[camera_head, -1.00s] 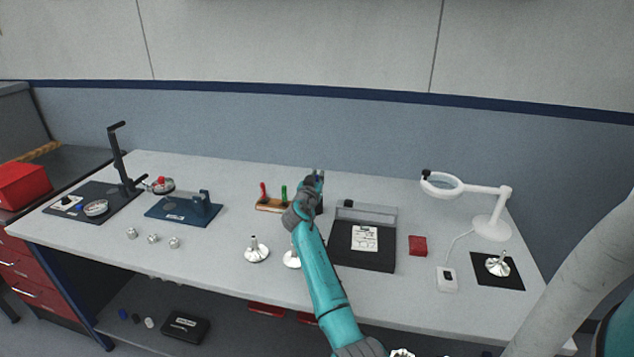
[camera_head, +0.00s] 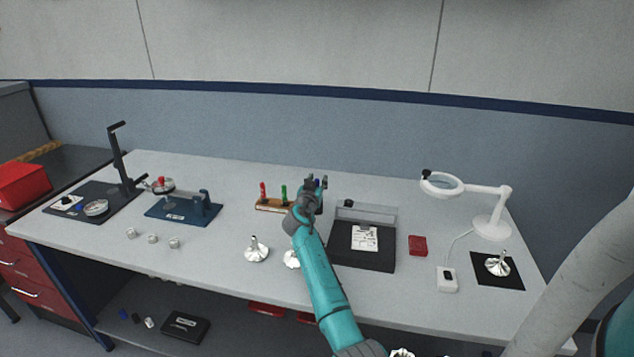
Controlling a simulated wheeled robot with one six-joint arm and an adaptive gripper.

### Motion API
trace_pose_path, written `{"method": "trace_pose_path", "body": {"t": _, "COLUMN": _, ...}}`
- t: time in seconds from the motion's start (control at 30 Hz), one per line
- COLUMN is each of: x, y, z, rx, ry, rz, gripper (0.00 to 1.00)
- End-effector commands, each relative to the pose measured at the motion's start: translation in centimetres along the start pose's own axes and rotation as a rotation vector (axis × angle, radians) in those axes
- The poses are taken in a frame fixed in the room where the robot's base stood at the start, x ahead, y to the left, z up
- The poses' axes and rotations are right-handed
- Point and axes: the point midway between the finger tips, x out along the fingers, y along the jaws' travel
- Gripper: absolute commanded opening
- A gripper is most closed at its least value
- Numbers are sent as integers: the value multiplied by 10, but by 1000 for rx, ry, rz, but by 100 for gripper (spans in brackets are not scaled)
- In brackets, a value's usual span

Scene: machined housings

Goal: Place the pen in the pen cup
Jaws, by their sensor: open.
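My gripper (camera_head: 314,182) is open, at the end of the teal arm, over the back middle of the workbench. It is between the wooden holder and the black tray. A small dark shape with a bluish-purple tip shows right behind and beside the fingers. It is too small and covered to tell whether this is the pen, the pen cup or both. I cannot make out the pen or the cup clearly anywhere else. Whether the fingers touch anything is hidden.
Left of my gripper is a wooden holder (camera_head: 270,204) with red and green handles. Right are a black tray (camera_head: 345,255) with a paper label, a red block (camera_head: 418,245) and a white magnifier lamp (camera_head: 492,227). Shiny housings stand in front, one being a cone-shaped part (camera_head: 256,250).

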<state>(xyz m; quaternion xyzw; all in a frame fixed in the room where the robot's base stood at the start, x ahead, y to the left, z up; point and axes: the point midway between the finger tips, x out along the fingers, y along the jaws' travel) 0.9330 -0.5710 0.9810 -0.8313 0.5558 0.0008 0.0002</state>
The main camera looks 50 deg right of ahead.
Motion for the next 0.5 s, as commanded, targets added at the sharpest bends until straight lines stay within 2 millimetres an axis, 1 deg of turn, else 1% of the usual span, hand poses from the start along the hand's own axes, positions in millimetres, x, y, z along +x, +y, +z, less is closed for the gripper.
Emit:
{"method": "trace_pose_path", "body": {"t": 0.07, "x": -4, "y": 0, "z": -1, "rx": 1, "ry": 0, "rz": 0, "gripper": 40}}
{"method": "trace_pose_path", "body": {"t": 0.17, "x": -18, "y": 0, "z": -1, "rx": 1, "ry": 1, "rz": -1, "gripper": 40}}
{"method": "trace_pose_path", "body": {"t": 0.3, "x": -41, "y": -1, "z": -1, "rx": 1, "ry": 1, "rz": -2, "gripper": 40}}
{"method": "trace_pose_path", "body": {"t": 0.5, "x": -66, "y": 0, "z": -1, "rx": 1, "ry": 1, "rz": -1, "gripper": 40}}
